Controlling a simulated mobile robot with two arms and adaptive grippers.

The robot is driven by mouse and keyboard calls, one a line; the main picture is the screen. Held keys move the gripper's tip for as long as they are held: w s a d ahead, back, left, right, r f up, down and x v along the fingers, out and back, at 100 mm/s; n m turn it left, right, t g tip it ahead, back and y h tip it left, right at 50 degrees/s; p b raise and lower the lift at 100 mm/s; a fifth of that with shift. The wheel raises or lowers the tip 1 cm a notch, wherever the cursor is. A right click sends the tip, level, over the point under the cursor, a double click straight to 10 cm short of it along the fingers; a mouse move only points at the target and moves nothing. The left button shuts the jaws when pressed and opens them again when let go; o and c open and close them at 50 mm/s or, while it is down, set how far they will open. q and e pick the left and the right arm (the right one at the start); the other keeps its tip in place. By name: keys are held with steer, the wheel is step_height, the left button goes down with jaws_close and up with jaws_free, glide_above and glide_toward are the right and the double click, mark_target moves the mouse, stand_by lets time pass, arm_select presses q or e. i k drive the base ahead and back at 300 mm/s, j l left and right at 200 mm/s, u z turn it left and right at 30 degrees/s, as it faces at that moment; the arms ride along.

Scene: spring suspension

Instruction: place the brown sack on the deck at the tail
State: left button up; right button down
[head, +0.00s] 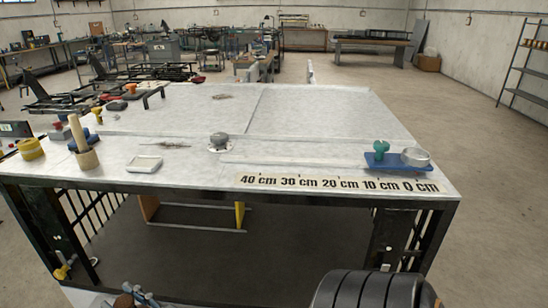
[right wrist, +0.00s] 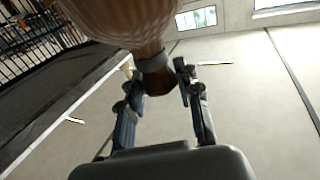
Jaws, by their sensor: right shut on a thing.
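The brown sack (right wrist: 125,22) fills the top of the right wrist view. Its narrow tied neck lies between the fingertips of my right gripper (right wrist: 158,86), which is shut on it. A blue plate (head: 384,161), which looks like the deck, is at the table's right front. It carries a green knobbed piece (head: 380,149) and a round metal dish (head: 415,157). Its tail end is not clear.
The white table (head: 190,110) has a ruler strip (head: 335,184) along its front edge, from 40 cm to 0 cm. The table's middle is mostly bare.

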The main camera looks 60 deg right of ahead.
mark_target(241, 272)
steer(key=i+z, duration=0.1)
steer(key=z, duration=0.3)
steer(key=i+j+z, duration=0.1)
steer(key=z, duration=0.3)
steer(key=i+j+z, duration=0.1)
steer(key=z, duration=0.25)
steer(key=i+j, duration=0.2)
steer(key=j, duration=0.15)
steer(key=i+j, duration=0.2)
steer(key=j, duration=0.15)
